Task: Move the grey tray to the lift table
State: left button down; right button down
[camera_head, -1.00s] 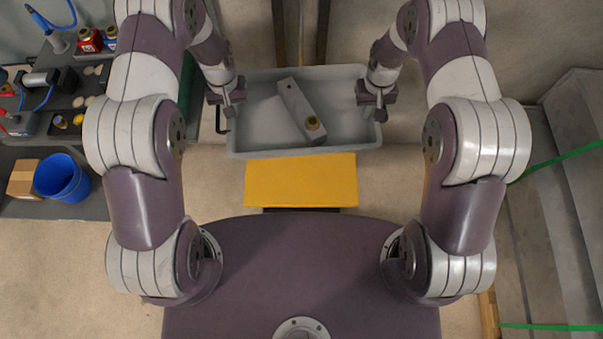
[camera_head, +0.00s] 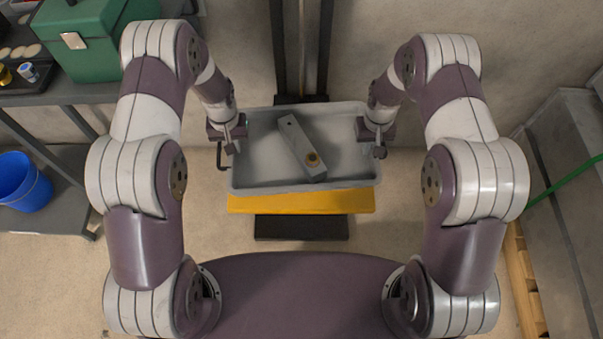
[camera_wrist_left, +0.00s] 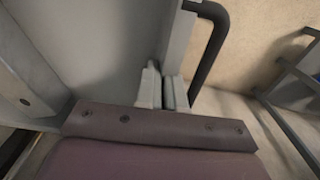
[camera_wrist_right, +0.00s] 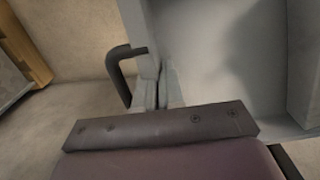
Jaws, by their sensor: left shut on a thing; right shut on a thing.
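The grey tray (camera_head: 262,165) is held level between my two arms in the head view. A long grey block (camera_head: 296,140) with a brass-coloured round piece lies slantwise in it. My left gripper (camera_head: 232,147) is shut on the tray's left wall, and my right gripper (camera_head: 377,150) on its right wall. The wrist views show the fingers pinching the wall, left (camera_wrist_left: 165,92) and right (camera_wrist_right: 161,92), beside black handles. The lift table's yellow top (camera_head: 300,203) shows below the tray's near edge. The tray hides the rest; whether they touch, I cannot tell.
A dark mast (camera_head: 302,50) stands behind the tray. A dark bench with a green box (camera_head: 95,40) and a blue bin (camera_head: 22,182) on its lower shelf are at left. A grey structure (camera_head: 570,170) and a wooden pallet (camera_head: 524,275) are at right.

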aim_at(236, 156)
pick_arm(q)
jog(key=shift+f, duration=0.1)
pick_arm(e)
jog(key=shift+f, duration=0.1)
